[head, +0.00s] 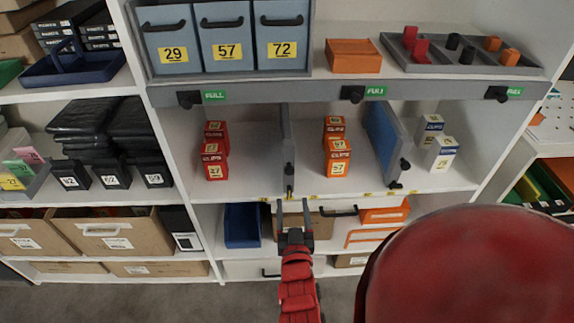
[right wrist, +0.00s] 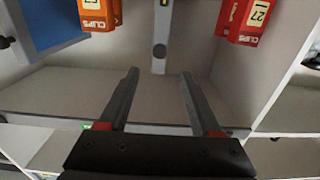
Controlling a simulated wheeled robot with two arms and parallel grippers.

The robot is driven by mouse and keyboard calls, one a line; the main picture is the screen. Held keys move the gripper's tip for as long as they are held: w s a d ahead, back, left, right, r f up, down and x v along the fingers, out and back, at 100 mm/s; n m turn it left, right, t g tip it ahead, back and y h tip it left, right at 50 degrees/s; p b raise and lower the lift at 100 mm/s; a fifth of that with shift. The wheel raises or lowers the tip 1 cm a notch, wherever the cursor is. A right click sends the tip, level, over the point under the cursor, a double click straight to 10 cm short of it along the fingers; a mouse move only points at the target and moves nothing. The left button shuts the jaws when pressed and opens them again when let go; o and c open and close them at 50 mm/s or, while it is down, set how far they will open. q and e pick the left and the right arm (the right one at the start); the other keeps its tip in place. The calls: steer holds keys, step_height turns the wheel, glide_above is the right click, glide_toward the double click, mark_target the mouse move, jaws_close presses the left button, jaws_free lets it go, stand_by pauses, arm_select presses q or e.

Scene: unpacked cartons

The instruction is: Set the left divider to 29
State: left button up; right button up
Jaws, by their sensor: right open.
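The left divider (head: 288,145) is a thin grey upright panel on the middle shelf, with a dark knob (head: 290,170) at its front. It stands between the red boxes (head: 214,152) and the orange boxes (head: 337,150). The divider also shows in the right wrist view (right wrist: 161,22), its round knob (right wrist: 159,51) beyond the fingers. My right gripper (head: 293,206) is open and empty, in front of and below the divider, apart from it. Small yellow labels (head: 313,196) line the shelf edge, too small to read. My left gripper is not in view.
A blue-faced right divider (head: 382,140) leans at an angle, with white-and-blue boxes (head: 441,152) to its right. The numbered blue bins (head: 227,37) and a grey tray (head: 462,55) stand above. A blue bin (head: 242,225) sits below. Shelf floor beside the left divider is clear.

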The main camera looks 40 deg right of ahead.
mark_target(289, 163)
steer(key=p+x, duration=0.2)
steer(key=x, duration=1.4)
steer(key=shift+d, duration=0.15)
jaws_close()
stand_by(0.9)
